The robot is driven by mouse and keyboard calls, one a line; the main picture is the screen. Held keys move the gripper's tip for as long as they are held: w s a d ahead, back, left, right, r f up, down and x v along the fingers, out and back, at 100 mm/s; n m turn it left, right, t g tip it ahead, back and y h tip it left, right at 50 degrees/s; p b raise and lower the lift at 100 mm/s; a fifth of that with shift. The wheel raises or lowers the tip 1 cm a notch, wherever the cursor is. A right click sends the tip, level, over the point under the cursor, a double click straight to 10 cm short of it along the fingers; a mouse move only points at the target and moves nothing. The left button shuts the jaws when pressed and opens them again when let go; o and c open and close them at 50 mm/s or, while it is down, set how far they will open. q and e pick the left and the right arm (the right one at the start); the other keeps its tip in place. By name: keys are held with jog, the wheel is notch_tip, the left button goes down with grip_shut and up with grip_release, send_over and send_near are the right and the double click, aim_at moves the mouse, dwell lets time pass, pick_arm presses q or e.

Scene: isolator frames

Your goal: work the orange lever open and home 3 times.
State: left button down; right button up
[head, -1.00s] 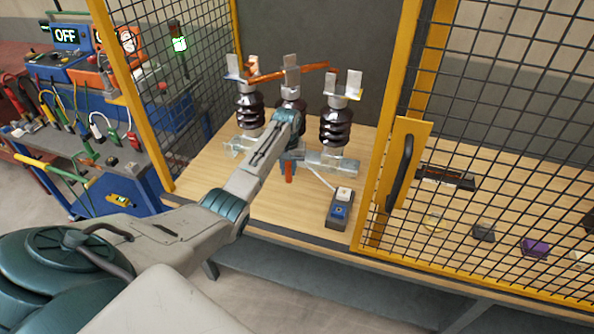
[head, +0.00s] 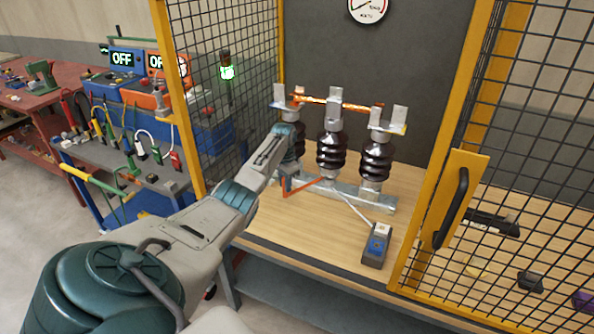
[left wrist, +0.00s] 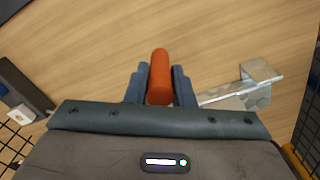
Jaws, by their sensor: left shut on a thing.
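The orange lever (head: 305,186) sticks out low at the front of the insulator stand, angled toward the left. My left gripper (head: 284,182) is at its outer end, in front of the left insulator. In the left wrist view the lever's round orange grip (left wrist: 160,74) lies between the two fingers, which are shut on it. The stand's three dark brown insulators (head: 331,155) stand upright in a row on a metal base rail (head: 375,201). A copper bar (head: 337,101) runs across their tops. My right gripper is not in view.
A small blue and grey box (head: 376,246) sits on the wooden bench in front of the stand. A yellow-framed mesh door with a black handle (head: 451,208) is on the right. A yellow-framed mesh panel (head: 225,90) stands on the left.

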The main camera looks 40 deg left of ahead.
pick_arm(q)
jog(key=shift+a, duration=0.5)
jog(key=shift+w+r, duration=0.1)
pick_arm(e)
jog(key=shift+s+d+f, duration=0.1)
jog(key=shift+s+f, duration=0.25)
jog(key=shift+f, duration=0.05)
pick_arm(q)
jog(key=shift+a+r, duration=0.1)
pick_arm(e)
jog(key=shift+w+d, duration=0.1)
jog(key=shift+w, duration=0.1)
pick_arm(q)
jog(key=c, duration=1.3)
grip_release()
jog(key=shift+o, duration=0.2)
jog(key=shift+a+f, duration=0.1)
jog(key=shift+f, duration=0.1)
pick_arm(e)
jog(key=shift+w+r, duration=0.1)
pick_arm(q)
jog(key=shift+r, duration=0.1)
notch_tip(320, 180, up, 11)
jog(key=b, duration=0.2)
jog(key=shift+f, duration=0.2)
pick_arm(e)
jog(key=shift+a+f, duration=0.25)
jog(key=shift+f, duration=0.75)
